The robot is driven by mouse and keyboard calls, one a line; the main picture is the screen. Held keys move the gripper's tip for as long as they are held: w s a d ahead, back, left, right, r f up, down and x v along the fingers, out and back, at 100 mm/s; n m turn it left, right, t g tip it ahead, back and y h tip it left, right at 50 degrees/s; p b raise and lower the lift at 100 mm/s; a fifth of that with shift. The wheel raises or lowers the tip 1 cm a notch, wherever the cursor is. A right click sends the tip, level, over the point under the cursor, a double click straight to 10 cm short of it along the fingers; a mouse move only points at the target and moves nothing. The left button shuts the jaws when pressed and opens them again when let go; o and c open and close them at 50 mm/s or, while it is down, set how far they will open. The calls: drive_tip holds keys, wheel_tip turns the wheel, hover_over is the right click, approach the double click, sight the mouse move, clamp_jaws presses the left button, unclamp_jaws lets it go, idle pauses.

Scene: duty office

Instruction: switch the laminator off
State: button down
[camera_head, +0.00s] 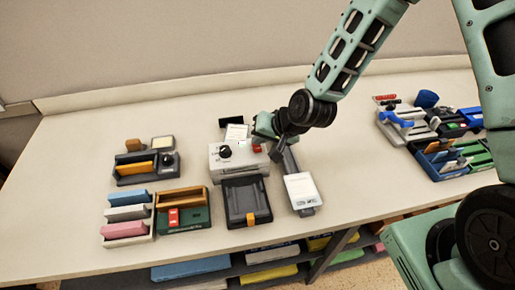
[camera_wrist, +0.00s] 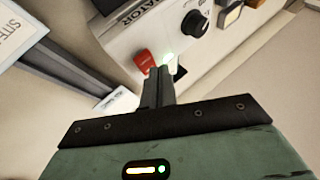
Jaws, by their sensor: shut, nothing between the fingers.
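The laminator (camera_head: 238,162) is a white box near the middle of the table, with a black knob (camera_head: 225,151) and a red switch (camera_head: 257,148). In the wrist view, part of its lettered face (camera_wrist: 140,35) shows, with the black knob at upper right.
A black tray (camera_head: 238,200) stands in front of the laminator. A grey device with a white label (camera_head: 301,190) lies to its right. Organisers with coloured blocks (camera_head: 127,213) stand at left, and blue and green bins (camera_head: 440,160) at right. Bare table (camera_head: 350,185) lies between.

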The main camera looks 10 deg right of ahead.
sight(259, 147)
drive_tip(key=shift+f, duration=0.1)
drive_tip(key=shift+f+b, duration=0.3)
drive_tip(key=shift+b, duration=0.1)
drive_tip(key=shift+s+f+b, duration=0.1)
drive_tip(key=shift+f+b, duration=0.25)
drive_tip(key=shift+f, duration=0.05)
idle(0.7)
drive_tip(key=shift+r, duration=0.15)
drive_tip(key=shift+r+p, duration=0.65)
drive_tip(key=shift+r, duration=0.05)
drive_tip(key=shift+w+r+p, duration=0.2)
drive_tip(key=shift+r+p, duration=0.45)
drive_tip(key=shift+r, duration=0.2)
drive_tip(key=shift+w+r+p, duration=0.15)
drive_tip(key=shift+r+p, duration=0.45)
drive_tip(key=shift+r, duration=0.2)
drive_tip(key=shift+w+r+p, duration=0.2)
drive_tip(key=shift+r+p, duration=0.45)
drive_tip(key=shift+r, duration=0.2)
